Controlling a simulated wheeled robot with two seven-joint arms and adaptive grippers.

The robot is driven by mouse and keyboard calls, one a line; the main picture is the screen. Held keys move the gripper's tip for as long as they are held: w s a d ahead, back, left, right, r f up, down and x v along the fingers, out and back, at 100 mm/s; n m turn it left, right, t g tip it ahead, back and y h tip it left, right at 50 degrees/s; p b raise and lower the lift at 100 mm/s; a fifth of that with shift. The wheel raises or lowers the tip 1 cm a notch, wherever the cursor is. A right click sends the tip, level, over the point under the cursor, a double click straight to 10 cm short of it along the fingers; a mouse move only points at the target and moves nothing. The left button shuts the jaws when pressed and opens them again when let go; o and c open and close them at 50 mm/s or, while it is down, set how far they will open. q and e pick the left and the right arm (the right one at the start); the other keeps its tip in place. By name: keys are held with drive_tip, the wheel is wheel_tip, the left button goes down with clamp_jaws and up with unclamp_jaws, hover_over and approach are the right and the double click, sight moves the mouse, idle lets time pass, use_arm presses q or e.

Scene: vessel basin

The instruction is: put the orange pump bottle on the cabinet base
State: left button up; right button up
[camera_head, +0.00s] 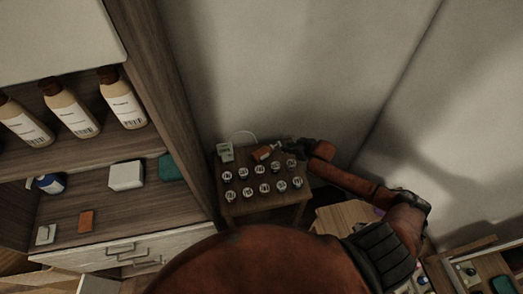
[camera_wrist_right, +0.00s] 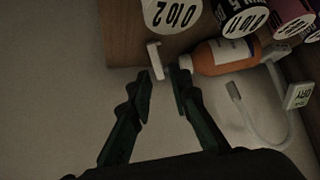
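The orange pump bottle (camera_wrist_right: 226,56) lies on its side on the small wooden table, its white pump pointing left in the right wrist view. It also shows in the head view (camera_head: 262,153) at the back of the table. My right gripper (camera_wrist_right: 161,76) is open, with its fingertips apart close to the pump and neck; I cannot tell whether they touch. In the head view the right gripper (camera_head: 284,147) is at the bottle's right end. The cabinet base (camera_head: 120,215) is the low wooden shelf at left. My left gripper is out of view.
Several round-labelled containers (camera_head: 246,191) fill the table (camera_head: 232,209) in front of the bottle. A white-green box (camera_head: 225,151) and a white cable (camera_head: 243,133) are behind. The cabinet base holds a white box (camera_head: 126,176), an orange box (camera_head: 86,221) and other items, with bare space between.

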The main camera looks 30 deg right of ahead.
drive_tip(key=shift+w+f, duration=0.3)
drive_tip(key=shift+f, duration=0.15)
drive_tip(key=shift+w+d+f, duration=0.1)
drive_tip(key=shift+w+f, duration=0.2)
drive_tip(key=shift+f, duration=0.1)
drive_tip(key=shift+p+x, duration=0.35)
drive_tip(key=shift+x, duration=1.55)
clamp_jaws()
